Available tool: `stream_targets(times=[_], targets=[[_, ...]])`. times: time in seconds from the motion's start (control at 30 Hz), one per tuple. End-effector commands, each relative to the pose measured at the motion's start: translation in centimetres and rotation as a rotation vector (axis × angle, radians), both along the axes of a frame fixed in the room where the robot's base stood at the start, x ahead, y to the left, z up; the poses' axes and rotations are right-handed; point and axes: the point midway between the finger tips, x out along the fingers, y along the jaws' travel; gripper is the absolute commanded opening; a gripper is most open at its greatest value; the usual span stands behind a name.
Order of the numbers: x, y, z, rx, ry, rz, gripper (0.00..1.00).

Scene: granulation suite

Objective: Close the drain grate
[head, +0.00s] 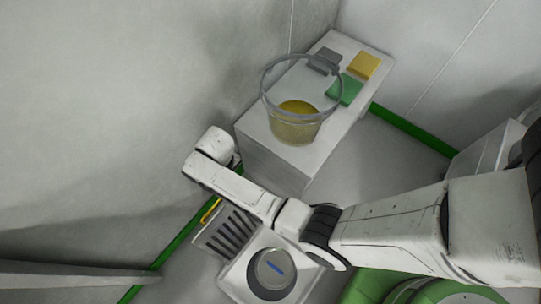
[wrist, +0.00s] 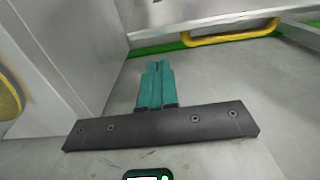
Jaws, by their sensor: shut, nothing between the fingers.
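The drain grate (head: 230,233) is a pale panel with dark slots at the lower left of the head view. It lies beside a pale square surround with a round dark opening (head: 272,272); I cannot tell its exact tilt. A yellow handle (head: 211,210) shows at the grate's far left edge, partly hidden by my arm. A yellow handle also shows in the wrist view (wrist: 235,33), near the top. My gripper (wrist: 155,68) has teal fingers, shut together and empty, apart from that handle. In the head view my arm hides the fingers.
A white bench (head: 262,152) stands behind my arm, with a clear bucket (head: 293,130) of yellow material and grey, yellow and green blocks (head: 345,90) on it. Walls with green skirting (head: 412,130) close in the back and left. Grey floor (wrist: 225,75) lies open below the gripper.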

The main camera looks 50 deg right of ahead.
Motion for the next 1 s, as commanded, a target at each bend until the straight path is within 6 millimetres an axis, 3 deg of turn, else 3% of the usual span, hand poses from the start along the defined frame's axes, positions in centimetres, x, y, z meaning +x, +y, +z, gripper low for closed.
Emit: stream_targets(times=[0.53, 1.0], targets=[[0.0, 0.0, -0.1, 0.0, 0.0, 0.0, 0.0], [0.0, 0.0, -2.1, 0.0, 0.0, 0.0, 0.0]])
